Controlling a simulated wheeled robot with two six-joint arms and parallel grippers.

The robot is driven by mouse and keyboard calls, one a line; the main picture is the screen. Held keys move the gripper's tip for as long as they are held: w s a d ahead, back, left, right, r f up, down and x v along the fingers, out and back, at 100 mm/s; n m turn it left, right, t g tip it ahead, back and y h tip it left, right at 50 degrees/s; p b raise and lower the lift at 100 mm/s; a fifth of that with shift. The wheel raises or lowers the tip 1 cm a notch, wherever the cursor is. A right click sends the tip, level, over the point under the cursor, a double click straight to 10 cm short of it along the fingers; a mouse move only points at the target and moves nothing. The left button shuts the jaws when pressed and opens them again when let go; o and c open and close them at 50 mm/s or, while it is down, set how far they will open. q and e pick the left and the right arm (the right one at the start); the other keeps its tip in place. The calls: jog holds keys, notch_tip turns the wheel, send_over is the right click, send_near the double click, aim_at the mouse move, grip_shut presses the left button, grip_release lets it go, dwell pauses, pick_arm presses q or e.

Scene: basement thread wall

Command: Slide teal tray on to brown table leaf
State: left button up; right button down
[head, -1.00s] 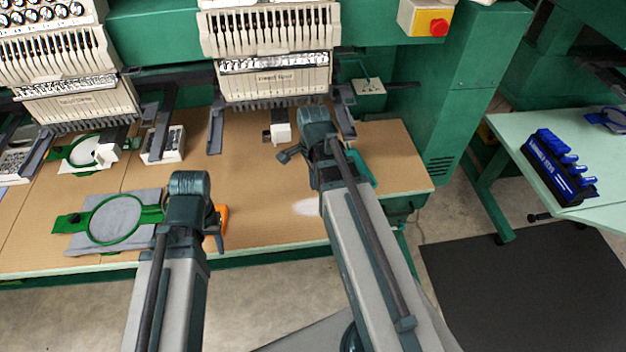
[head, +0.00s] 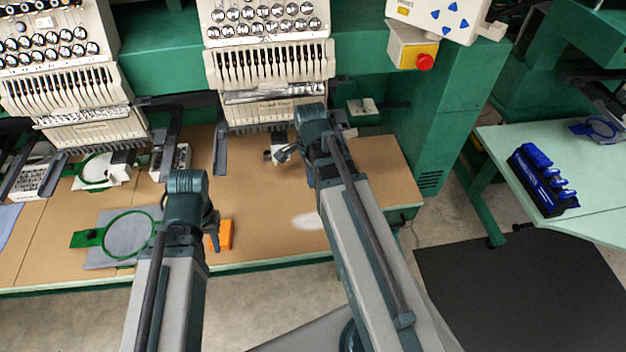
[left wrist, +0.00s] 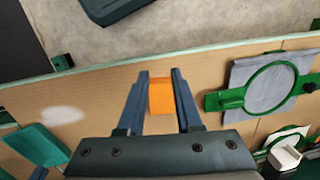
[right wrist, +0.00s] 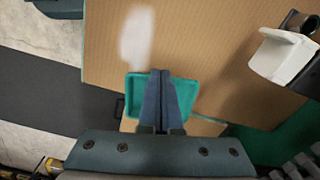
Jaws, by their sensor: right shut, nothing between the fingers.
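The teal tray shows in the right wrist view (right wrist: 186,90) and at the lower left of the left wrist view (left wrist: 38,143). It lies near an edge of the brown table leaf (right wrist: 215,50), which also shows in the head view (head: 375,165). In the head view my right arm hides the tray. My right gripper (right wrist: 163,74) is shut and empty, with its fingers over the middle of the tray; I cannot tell whether they touch it. My left gripper (left wrist: 160,72) is open, its fingers apart with an orange block (left wrist: 161,97) showing between them.
A green hoop with grey cloth (head: 128,236) lies on the table at the left. Embroidery heads (head: 270,65) overhang the back. A white holder (right wrist: 283,55) is beside the right gripper. A side table with a blue rack (head: 543,180) stands right.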

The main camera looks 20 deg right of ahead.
pick_arm(q)
grip_shut()
jog(key=shift+d, duration=0.1)
pick_arm(e)
jog(key=s+a+n, duration=0.4)
jog(key=a+n, duration=0.5)
jog(key=n, duration=0.2)
jog(key=s+a+n+h, duration=0.1)
jog(key=s+a+n, duration=0.3)
jog(key=a+n, duration=0.5)
jog(key=shift+s+a+n, duration=0.15)
jog(key=shift+a+n, duration=0.25)
jog(key=shift+n, duration=0.7)
